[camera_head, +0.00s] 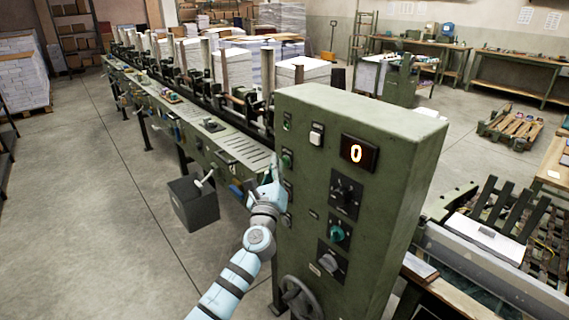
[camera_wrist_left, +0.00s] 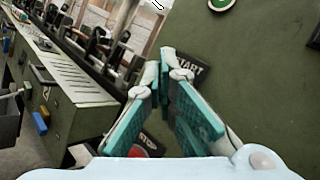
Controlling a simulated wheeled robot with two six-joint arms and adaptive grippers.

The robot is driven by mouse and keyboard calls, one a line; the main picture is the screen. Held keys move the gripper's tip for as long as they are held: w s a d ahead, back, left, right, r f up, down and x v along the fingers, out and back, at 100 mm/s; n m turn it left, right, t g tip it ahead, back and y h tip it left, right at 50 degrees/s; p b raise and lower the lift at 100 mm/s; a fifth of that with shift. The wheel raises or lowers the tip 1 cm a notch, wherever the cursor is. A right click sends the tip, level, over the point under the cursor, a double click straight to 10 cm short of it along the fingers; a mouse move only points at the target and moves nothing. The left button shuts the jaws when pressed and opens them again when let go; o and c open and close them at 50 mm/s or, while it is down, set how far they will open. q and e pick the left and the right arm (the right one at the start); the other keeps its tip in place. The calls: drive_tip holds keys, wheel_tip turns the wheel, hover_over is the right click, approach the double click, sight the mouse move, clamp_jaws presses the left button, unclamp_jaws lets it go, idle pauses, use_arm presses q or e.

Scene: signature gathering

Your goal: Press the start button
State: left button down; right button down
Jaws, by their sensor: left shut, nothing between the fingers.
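A green control cabinet (camera_head: 345,130) carries several buttons and knobs on its front face. A round green button (camera_head: 287,160) sits at the cabinet's left side, close to my left gripper (camera_head: 275,165). In the left wrist view, a black START label (camera_wrist_left: 190,70) shows just behind the fingertips of my left gripper (camera_wrist_left: 168,62), which partly cover it. The gripper is shut and empty; whether it touches the panel I cannot tell. A STOP label (camera_wrist_left: 150,146) shows lower down, partly behind the fingers. My right gripper is not in view.
A lit display (camera_head: 359,153) reads 0 on the cabinet. Below it are knobs and a handwheel (camera_head: 300,298). The floor at left is open.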

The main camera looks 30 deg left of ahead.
use_arm(q)
drive_tip(key=shift+w+d, duration=0.15)
drive_tip(key=shift+w, duration=0.25)
idle(0.4)
drive_tip(key=shift+s, duration=0.1)
drive_tip(key=shift+s+a, duration=0.25)
drive_tip(key=shift+s, duration=0.45)
drive_tip(key=s, duration=0.1)
drive_tip(key=s+a+p, duration=0.1)
drive_tip(key=s, duration=0.2)
drive_tip(key=shift+s+a+p, duration=0.25)
drive_tip(key=shift+s+p, duration=0.15)
idle(0.8)
